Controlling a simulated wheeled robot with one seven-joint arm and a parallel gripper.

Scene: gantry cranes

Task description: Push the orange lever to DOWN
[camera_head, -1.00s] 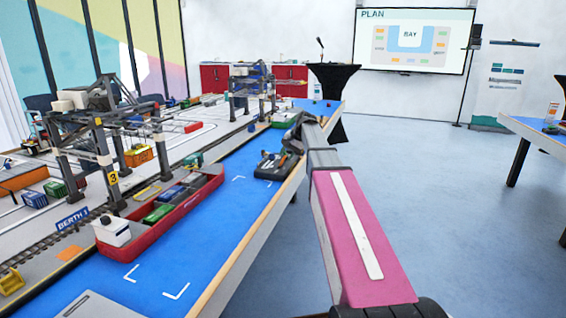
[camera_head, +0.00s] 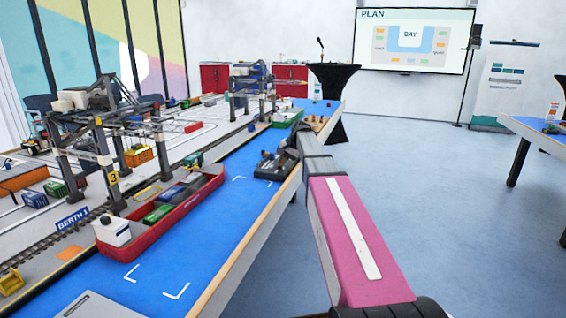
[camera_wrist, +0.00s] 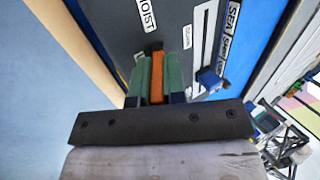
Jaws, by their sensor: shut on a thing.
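The orange lever (camera_wrist: 157,72) shows in the wrist view as an orange strip between the two green fingers of my gripper (camera_wrist: 151,78). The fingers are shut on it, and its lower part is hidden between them. It stands on a dark control box (camera_wrist: 180,40) with white labels, one reading HOIST. In the head view the control box (camera_head: 268,172) sits on the blue table near its right edge, and my gripper (camera_head: 282,152) is over it. The lever cannot be made out there.
A blue lever (camera_wrist: 210,80) stands close to the right of my gripper on the same box. A red ship (camera_head: 165,225) with containers lies on the blue surface, beside a gantry crane (camera_head: 105,150).

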